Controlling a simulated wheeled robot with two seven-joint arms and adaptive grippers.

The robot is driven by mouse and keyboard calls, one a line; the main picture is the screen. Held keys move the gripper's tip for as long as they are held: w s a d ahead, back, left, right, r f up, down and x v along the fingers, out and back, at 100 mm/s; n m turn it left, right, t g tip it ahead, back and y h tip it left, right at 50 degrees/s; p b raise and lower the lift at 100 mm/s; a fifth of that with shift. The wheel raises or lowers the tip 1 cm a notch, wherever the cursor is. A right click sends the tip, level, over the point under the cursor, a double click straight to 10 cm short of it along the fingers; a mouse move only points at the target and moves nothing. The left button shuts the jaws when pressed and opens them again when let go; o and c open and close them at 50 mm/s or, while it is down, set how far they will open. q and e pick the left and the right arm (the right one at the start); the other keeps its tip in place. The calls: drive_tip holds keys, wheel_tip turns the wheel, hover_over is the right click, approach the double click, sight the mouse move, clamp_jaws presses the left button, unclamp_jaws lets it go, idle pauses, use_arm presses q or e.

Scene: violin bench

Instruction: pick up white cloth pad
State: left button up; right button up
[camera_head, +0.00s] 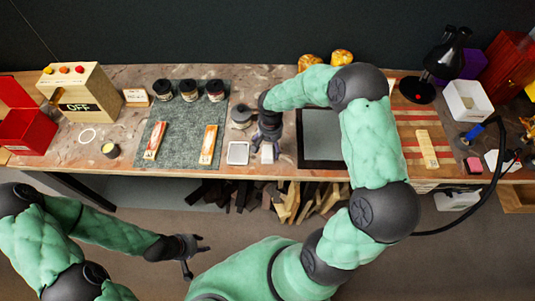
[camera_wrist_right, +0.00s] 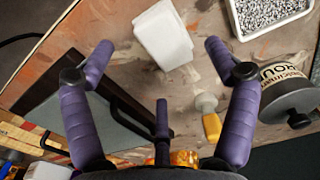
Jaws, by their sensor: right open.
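The white cloth pad (camera_wrist_right: 162,33) shows in the right wrist view as a pale, rounded block on the bench, ahead of and between my fingertips. In the head view the pad (camera_head: 267,154) lies near the bench's front edge, just below my right gripper (camera_head: 266,138). My right gripper (camera_wrist_right: 158,46) is open and empty above the bench, fingers spread wider than the pad; I cannot tell its exact height. My left gripper (camera_head: 194,250) is open and empty, low in front of the bench and away from the pad.
A small tray of grey granules (camera_head: 238,153) lies left of the pad. A lidded jar (camera_wrist_right: 288,95) and a small yellow-and-white item (camera_wrist_right: 210,120) stand close by. A dark-framed panel (camera_head: 321,137) is to the right. A green mat (camera_head: 183,126) with two boxed items is further left.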

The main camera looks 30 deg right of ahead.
sight(270, 152)
wheel_tip(270, 152, down, 5)
drive_tip(key=shift+s+b, duration=0.15)
drive_tip(key=shift+b, duration=0.6)
drive_tip(key=shift+c, duration=0.3)
drive_tip(key=c, duration=1.1)
